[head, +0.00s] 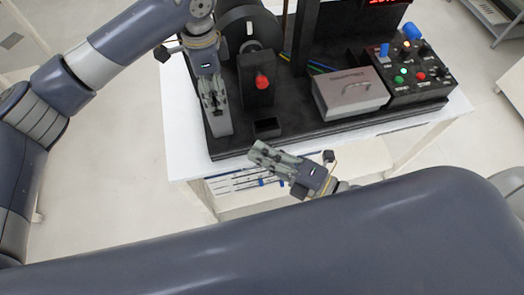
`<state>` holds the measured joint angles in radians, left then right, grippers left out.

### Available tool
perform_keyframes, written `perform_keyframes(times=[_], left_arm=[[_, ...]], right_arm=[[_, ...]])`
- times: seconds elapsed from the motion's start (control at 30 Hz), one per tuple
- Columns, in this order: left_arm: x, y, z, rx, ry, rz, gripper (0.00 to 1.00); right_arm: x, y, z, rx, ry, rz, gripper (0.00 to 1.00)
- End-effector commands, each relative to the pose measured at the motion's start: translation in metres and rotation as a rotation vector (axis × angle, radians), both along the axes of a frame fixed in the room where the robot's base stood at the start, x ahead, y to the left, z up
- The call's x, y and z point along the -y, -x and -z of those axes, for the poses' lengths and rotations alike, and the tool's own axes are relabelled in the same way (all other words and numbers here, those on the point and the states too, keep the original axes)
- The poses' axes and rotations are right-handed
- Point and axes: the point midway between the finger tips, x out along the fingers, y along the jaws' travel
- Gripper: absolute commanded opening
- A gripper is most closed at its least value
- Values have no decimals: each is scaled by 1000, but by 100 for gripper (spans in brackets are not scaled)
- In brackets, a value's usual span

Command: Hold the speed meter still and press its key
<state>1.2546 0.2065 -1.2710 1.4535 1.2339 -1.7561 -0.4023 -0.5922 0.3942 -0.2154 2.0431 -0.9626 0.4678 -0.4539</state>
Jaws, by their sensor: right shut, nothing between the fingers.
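I cannot pick out the speed meter or its key for certain in the head view. My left gripper (222,128) points down over the left front part of the black rig base, left of a black block with a red knob (262,82). Whether its fingers are apart or hold something cannot be told. My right gripper (257,152) is shut and empty. It lies at the front edge of the rig base, just in front of a small black open box (267,127), pointing up and left.
A red display (383,2) is cut off at the top. A dark wheel (248,30) stands behind the red knob. The white table (190,150) has a shelf below holding tools.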

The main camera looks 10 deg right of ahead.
Motion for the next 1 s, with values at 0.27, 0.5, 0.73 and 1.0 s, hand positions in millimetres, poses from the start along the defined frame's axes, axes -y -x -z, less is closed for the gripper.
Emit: perform_keyframes(times=[0.27, 0.5, 0.73, 1.0], left_arm=[[0, -1, -7, 4, 1, 0, 50], [1, -2, -49, 6, 2, 0, 50], [1, -2, -95, 3, 1, 1, 50], [1, -1, -119, 0, 0, 0, 50]], right_arm=[[0, 0, 0, 0, 0, 0, 0], [0, 0, 0, 0, 0, 0, 0], [0, 0, 0, 0, 0, 0, 0], [0, 0, 0, 0, 0, 0, 0]])
